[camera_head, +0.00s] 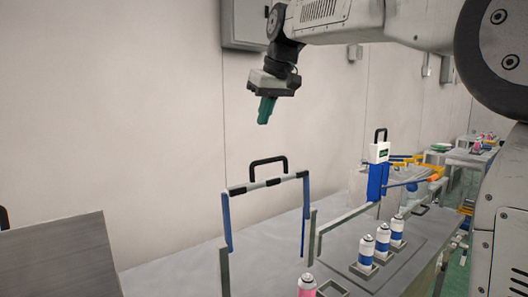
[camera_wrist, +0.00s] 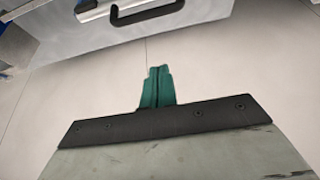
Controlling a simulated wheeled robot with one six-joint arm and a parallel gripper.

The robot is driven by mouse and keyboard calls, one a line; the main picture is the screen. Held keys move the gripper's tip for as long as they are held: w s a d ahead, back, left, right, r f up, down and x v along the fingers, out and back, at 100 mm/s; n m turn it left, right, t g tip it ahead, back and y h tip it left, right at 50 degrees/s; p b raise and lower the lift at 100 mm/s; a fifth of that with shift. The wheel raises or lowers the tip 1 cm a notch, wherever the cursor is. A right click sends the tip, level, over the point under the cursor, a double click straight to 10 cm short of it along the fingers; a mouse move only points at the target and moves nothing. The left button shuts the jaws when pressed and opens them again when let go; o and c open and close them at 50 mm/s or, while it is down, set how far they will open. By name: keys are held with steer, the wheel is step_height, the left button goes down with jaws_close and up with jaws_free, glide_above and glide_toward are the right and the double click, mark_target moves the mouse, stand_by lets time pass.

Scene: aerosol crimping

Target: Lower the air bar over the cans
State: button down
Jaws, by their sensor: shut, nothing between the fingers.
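In the wrist view a black handle (camera_wrist: 148,14) on a pale bar shows at the top edge. White-and-blue cans (camera_head: 382,242) stand in a row to the right, with a pink can (camera_head: 306,286) nearer, cut by the bottom edge. My gripper (camera_head: 264,118) has green fingers and hangs above the handle, apart from it. The fingers (camera_wrist: 157,75) are together and empty.
A blue press with a white head (camera_head: 378,153) and its own black handle stands at the right, behind the cans. A grey panel (camera_head: 60,258) is at the lower left. The wall (camera_head: 130,110) is behind the bench. Free air lies between my gripper and the handle.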

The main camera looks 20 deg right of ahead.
stand_by(0.3)
step_height(320, 180, down, 9)
steer(key=shift+f, duration=0.2)
stand_by(0.6)
